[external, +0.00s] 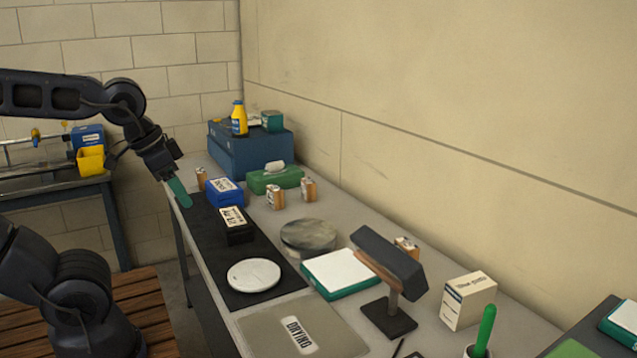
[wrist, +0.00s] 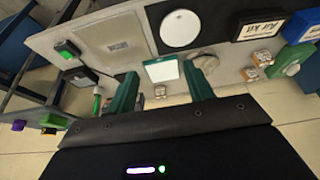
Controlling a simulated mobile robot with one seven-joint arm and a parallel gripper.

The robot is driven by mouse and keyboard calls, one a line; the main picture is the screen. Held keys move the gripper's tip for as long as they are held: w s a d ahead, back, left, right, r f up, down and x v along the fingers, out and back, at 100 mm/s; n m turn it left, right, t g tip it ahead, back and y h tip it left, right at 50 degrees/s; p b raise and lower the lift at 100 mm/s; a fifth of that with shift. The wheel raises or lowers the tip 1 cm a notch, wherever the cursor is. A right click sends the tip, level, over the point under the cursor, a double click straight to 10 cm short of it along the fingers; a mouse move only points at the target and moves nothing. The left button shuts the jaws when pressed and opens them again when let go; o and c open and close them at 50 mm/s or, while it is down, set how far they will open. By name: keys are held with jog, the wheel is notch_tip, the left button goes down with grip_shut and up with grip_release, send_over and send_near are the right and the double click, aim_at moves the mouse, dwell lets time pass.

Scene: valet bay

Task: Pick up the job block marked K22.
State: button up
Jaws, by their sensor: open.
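Several small brown-and-white blocks stand on the grey bench: one near the far left corner (external: 201,177), two in front of the green tissue box, a left one (external: 276,199) and a right one (external: 308,189), and one partly hidden behind the dark angled stand (external: 406,246). In the wrist view two blocks show at right, an upper one (wrist: 263,57) and a lower one (wrist: 250,74), and another (wrist: 160,92) between my fingers. Their marks are too small to read, so I cannot tell which is K22. My gripper (external: 179,191) is open and empty, by the bench's left edge; its green fingers also show in the wrist view (wrist: 160,72).
On the black mat (external: 262,262) are a blue box (external: 222,192), a black labelled box (external: 236,230) and a white disc (external: 254,275). The tissue box (external: 275,180), grey disc (external: 308,236), white-topped green pad (external: 340,272), dark stand (external: 388,318) and white carton (external: 467,301) crowd the bench.

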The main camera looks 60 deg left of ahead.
jog(key=shift+o, duration=0.6)
